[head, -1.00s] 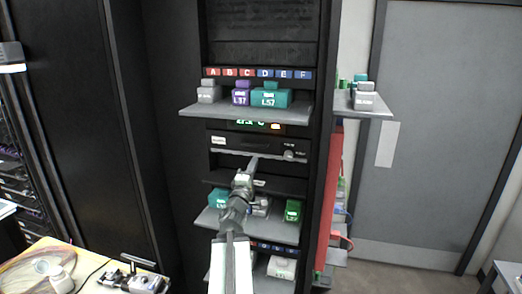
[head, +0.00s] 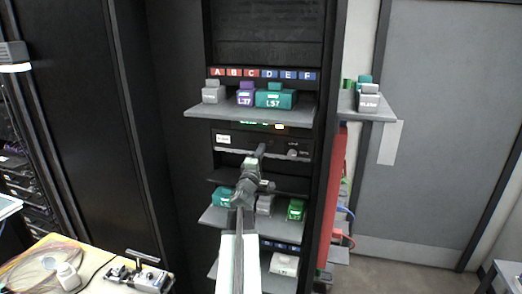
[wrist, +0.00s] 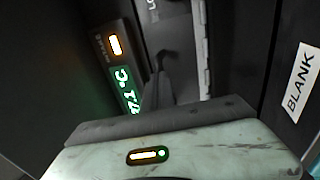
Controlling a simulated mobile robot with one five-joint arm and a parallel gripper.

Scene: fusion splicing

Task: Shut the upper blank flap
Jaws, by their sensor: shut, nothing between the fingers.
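The upper blank flap looks to be the dark panel (head: 222,178) below the pale ledge in the head view. It seems to slope outward there, but its exact angle is hard to tell. In the wrist view a black face (wrist: 288,118) at the right carries a white BLANK label (wrist: 300,82). My gripper (head: 261,148) is shut and empty, in front of the unit above the dark panel. Its dark fingers also show in the wrist view (wrist: 160,72), apart from the BLANK label. My arm hides part of the panel's middle.
A display strip (wrist: 123,90) with green digits and an orange light is above the unit with a knob (head: 292,153). A shelf (head: 250,113) with grey, purple and teal blocks juts out above. A lower shelf (head: 285,219) with several blocks juts out below.

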